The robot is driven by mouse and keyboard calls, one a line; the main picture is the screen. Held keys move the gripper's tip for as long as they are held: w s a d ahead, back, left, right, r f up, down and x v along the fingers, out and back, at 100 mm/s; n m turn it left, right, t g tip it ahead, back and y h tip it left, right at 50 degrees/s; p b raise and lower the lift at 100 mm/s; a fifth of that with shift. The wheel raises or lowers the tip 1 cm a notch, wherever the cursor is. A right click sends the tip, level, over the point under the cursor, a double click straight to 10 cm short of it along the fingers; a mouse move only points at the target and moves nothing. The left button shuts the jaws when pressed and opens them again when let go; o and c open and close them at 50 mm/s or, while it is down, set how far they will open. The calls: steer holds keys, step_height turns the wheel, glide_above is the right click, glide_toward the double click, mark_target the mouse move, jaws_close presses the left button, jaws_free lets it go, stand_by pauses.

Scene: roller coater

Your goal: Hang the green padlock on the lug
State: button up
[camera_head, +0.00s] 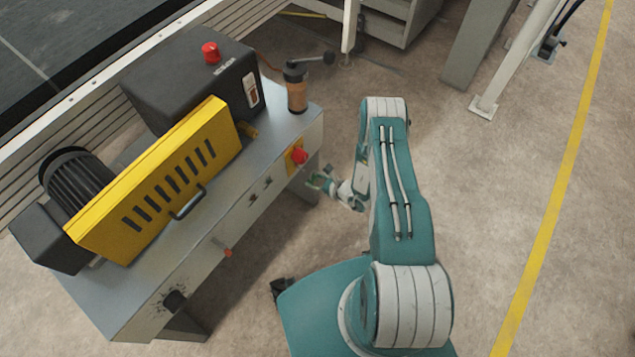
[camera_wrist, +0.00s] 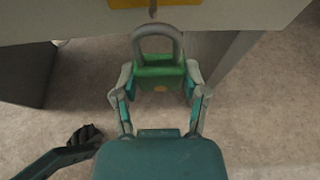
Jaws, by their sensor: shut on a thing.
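The green padlock (camera_wrist: 158,73) has a grey shackle that points up in the wrist view. My gripper (camera_wrist: 157,85) is shut on the padlock's body, with one finger on each side. A small lug (camera_wrist: 153,10) shows at the top of the wrist view, just above the shackle's arch; I cannot tell whether they touch. In the head view my gripper (camera_head: 321,183) is beside the machine's front panel, below the red switch, and a bit of green shows in it. The lug cannot be made out in the head view.
A red rotary switch (camera_head: 299,156) on a yellow plate sits on the front panel of the machine bench (camera_head: 255,195). A yellow slotted guard (camera_head: 165,180) and a brown-and-black cylinder (camera_head: 297,88) stand on top. Bare floor is free right of my arm, up to a yellow line (camera_head: 553,190).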

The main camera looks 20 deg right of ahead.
steer(key=shift+w+a+f, duration=0.1)
steer(key=shift+w+a, duration=0.8)
steer(key=shift+x, duration=1.5)
steer(key=o, duration=1.3)
